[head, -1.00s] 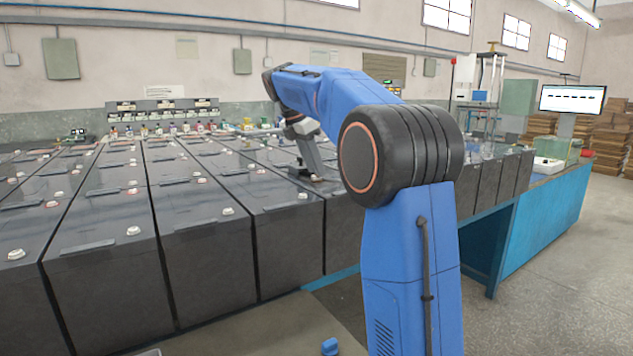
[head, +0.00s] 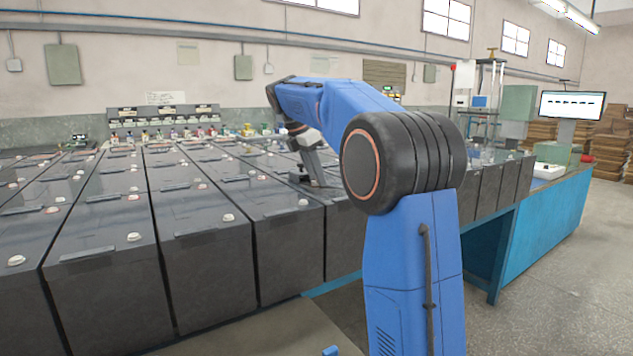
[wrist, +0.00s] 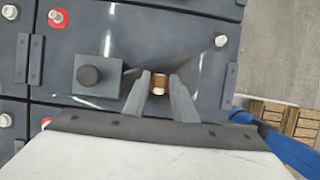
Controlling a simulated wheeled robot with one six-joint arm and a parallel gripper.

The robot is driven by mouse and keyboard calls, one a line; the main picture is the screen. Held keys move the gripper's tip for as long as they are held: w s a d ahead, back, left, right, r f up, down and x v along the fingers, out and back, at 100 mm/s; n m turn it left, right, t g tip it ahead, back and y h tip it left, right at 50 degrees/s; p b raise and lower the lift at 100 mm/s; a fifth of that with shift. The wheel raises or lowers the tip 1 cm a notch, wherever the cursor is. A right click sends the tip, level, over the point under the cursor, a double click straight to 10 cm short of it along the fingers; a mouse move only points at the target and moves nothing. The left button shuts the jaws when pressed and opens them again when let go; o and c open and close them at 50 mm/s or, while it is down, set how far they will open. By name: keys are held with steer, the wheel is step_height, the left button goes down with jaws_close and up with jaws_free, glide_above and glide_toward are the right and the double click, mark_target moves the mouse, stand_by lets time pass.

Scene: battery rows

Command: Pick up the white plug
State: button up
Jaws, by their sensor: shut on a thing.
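My gripper (wrist: 159,84) is shut on a small plug (wrist: 158,90) over a dark battery top in the wrist view. The plug shows a whitish end toward the camera and a copper-brown part beyond it. The fingers hide its sides, and I cannot tell whether it is clear of the battery top. In the head view my gripper (head: 300,178) is small, low over the battery row beyond my blue arm; the plug is not distinguishable there.
A black round knob on a grey square plate (wrist: 90,76) lies left of my gripper. Another white plug (wrist: 221,40) sits to the upper right, and a red-ringed one (wrist: 57,17) at upper left. Dark batteries (head: 205,250) stand in rows. A blue bench (head: 545,235) is at right.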

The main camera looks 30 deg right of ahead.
step_height(320, 180, up, 10)
steer(key=shift+f, duration=0.15)
steer(key=o, duration=0.4)
steer(key=c, duration=0.4)
steer(key=shift+r, duration=0.65)
stand_by(0.5)
steer(key=shift+r, duration=2.4)
